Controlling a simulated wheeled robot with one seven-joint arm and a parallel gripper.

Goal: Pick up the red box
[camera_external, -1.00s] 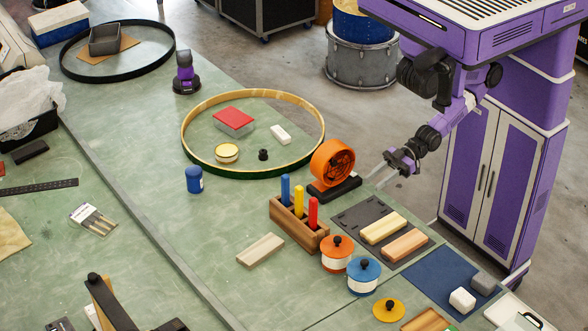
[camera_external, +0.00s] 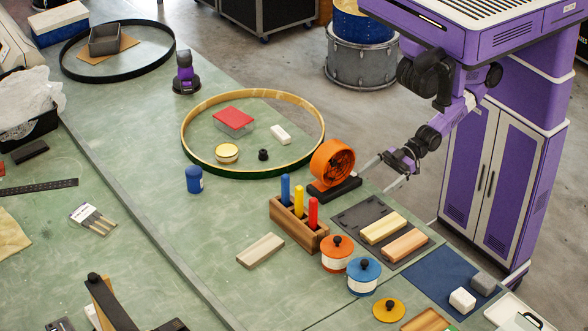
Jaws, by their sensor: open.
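The red box (camera_external: 234,117) has a flat red top and pale grey sides. It lies on the green bench inside a wooden drum hoop (camera_external: 322,128), toward the hoop's upper left. My gripper (camera_external: 380,173) is open and empty, with its two fingers spread apart. It is to the right of the hoop and the box, beside the orange fan, well apart from the box. One finger partly passes near the fan's right side; I cannot tell the exact gap.
Inside the hoop are also a white block (camera_external: 280,134), a round yellow-topped tin (camera_external: 227,153) and a small black knob (camera_external: 263,155). The orange fan (camera_external: 331,163) stands between my gripper and the hoop. A wooden holder (camera_external: 290,226) with coloured pegs stands in front.

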